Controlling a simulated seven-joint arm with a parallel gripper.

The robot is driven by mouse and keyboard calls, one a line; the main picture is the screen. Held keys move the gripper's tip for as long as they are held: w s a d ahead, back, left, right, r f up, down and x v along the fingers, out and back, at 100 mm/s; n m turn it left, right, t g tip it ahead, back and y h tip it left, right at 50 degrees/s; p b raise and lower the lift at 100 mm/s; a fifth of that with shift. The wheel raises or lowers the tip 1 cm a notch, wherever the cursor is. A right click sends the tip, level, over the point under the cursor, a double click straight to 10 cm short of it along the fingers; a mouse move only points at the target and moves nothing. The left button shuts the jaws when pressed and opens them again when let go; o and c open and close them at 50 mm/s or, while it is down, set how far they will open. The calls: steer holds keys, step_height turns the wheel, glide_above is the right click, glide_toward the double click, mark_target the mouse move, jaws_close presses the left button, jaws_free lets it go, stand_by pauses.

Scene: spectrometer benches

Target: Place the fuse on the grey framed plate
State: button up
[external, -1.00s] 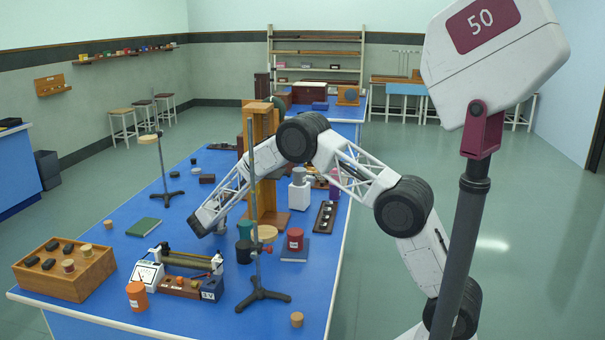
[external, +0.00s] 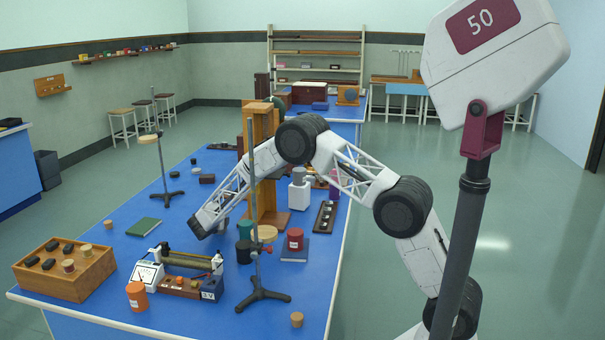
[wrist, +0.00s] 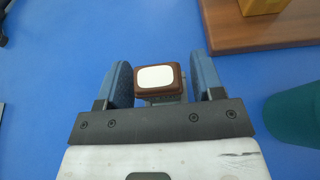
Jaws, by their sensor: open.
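A small brown block with a white oval label, likely the fuse (wrist: 157,80), lies between the fingers of my gripper (wrist: 160,87) in the wrist view. The two blue fingers stand open, one on each side of it, with a visible gap on each side. In the external view my gripper (external: 208,222) is low over the blue bench, left of the wooden stand, and the block is hidden or too small to make out. I cannot pick out a grey framed plate for certain; a flat grey-blue piece (external: 297,256) lies under a red jar to the right.
Close to my gripper are a green jar (external: 245,229) and the wooden stand's base (wrist: 255,32). A metal ring stand (external: 262,295) rises in front. An instrument with a meter (external: 148,273) and a wooden tray (external: 62,290) occupy the front left.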

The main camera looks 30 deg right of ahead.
steer(key=shift+r, duration=0.1)
steer(key=v, duration=0.5)
steer(key=shift+s+a, duration=0.15)
steer(key=shift+a, duration=0.05)
step_height(320, 180, up, 7)
steer(key=shift+d, duration=0.15)
stand_by(0.3)
stand_by(0.5)
